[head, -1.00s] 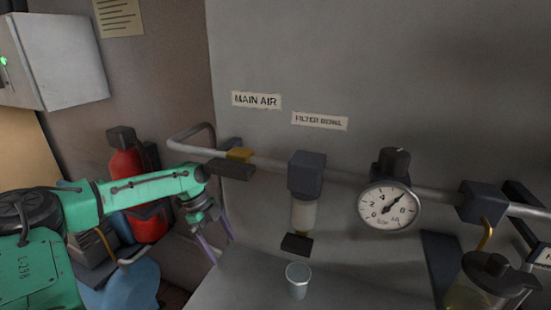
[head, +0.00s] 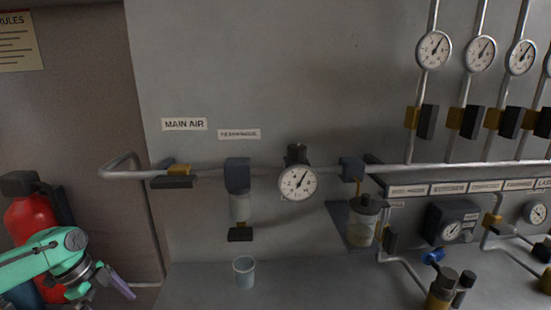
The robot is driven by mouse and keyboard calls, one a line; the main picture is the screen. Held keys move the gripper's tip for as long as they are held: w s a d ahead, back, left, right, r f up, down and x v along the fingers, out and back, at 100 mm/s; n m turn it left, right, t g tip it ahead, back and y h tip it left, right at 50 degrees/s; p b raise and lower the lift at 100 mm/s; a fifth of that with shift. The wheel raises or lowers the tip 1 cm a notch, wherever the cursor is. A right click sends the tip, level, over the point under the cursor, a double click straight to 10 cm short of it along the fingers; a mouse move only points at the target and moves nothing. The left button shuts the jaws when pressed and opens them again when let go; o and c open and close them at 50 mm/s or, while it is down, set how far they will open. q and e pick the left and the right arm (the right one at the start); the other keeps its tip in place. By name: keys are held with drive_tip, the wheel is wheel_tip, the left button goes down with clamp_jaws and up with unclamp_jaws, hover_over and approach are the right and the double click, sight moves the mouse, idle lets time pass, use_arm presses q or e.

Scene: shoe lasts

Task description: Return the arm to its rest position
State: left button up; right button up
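My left arm is teal and comes in at the lower left of the head view. My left gripper (head: 110,288) has purple fingers and hangs low beside the wall, left of the cup and below the main air valve. One finger shows clearly; the other is mostly hidden, so its opening cannot be judged. I see nothing held in it. It is apart from the main air valve (head: 172,182), whose dark handle lies along the pipe. My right gripper is not in view.
A red extinguisher (head: 30,222) stands behind my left arm. A cup (head: 244,272) stands on the bench under the filter bowl (head: 240,208). A pressure gauge (head: 297,183), an oiler jar (head: 362,222) and several gauges and valves lie farther right. The bench between gripper and cup is clear.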

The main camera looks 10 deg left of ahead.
use_arm(q)
drive_tip(key=w+a+f+n+t+y, duration=0.15)
drive_tip(key=a+f+n, duration=0.25)
drive_tip(key=f, duration=0.6)
drive_tip(key=a+f+n+t+y, duration=0.1)
drive_tip(key=a+f+n+y, duration=0.2)
drive_tip(key=f, duration=0.8)
drive_tip(key=s+d+f+n, duration=0.1)
drive_tip(key=s+f+n, duration=0.1)
drive_tip(key=s+f, duration=0.3)
drive_tip(key=s+f+n, duration=0.1)
drive_tip(key=s+f, duration=0.1)
drive_tip(key=f, duration=0.5)
drive_tip(key=s+d+f+n+g, duration=0.1)
drive_tip(key=s+d+f, duration=0.7)
drive_tip(key=s+d, duration=0.3)
drive_tip(key=s+d+f+n+g, duration=0.1)
drive_tip(key=s+d+f+g, duration=0.1)
drive_tip(key=s+d+f, duration=0.5)
drive_tip(key=s+d, duration=0.4)
drive_tip(key=d, duration=0.2)
drive_tip(key=shift+s+f, duration=0.15)
drive_tip(key=shift+f, duration=0.2)
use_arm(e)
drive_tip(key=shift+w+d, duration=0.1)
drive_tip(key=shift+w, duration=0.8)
use_arm(q)
drive_tip(key=shift+h, duration=0.25)
